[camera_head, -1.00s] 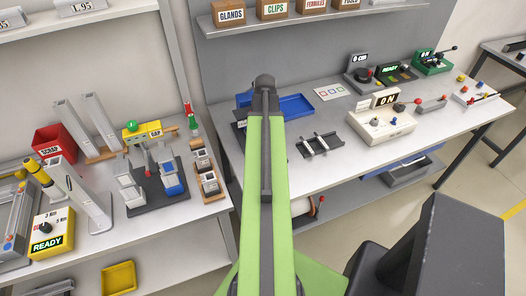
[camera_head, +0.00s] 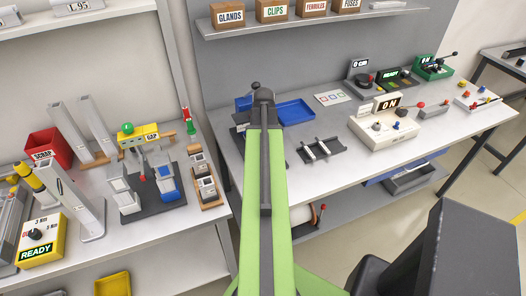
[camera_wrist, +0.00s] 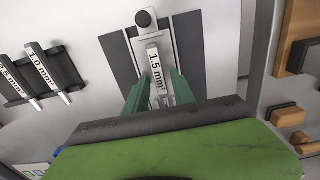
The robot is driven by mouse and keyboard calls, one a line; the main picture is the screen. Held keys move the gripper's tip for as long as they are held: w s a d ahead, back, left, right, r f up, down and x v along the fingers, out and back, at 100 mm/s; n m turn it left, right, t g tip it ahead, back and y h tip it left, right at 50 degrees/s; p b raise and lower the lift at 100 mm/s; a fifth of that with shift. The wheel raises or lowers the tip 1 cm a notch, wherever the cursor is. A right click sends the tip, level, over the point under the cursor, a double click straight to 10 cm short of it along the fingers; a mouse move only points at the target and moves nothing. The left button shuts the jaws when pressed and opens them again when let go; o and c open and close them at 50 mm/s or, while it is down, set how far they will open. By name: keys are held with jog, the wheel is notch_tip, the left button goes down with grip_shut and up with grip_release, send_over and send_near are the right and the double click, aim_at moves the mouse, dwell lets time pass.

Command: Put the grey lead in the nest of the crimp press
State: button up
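In the wrist view the two green fingertips of my gripper (camera_wrist: 160,85) stand on either side of a pale bar labelled 1.5 mm² (camera_wrist: 156,66). They are close to its sides; I cannot tell whether they touch it. The bar lies in line with a light plate with a black knob (camera_wrist: 143,18), between dark grey strips. This may be part of the crimp press, but I cannot confirm it. In the head view my arm hides my gripper and the spot below it. I cannot pick out the grey lead with certainty.
A black rack (camera_wrist: 42,75) with labelled bars stands left in the wrist view and also shows in the head view (camera_head: 322,151). A blue tray (camera_head: 294,111) lies beyond it. A cream ON box (camera_head: 385,128) stands right. A dark-based fixture (camera_head: 153,202) is on the left bench.

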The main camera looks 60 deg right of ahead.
dwell(0.3)
notch_tip(320, 180, up, 12)
jog(key=p, duration=1.2)
jog(key=shift+r, duration=0.2)
jog(key=shift+f, duration=0.1)
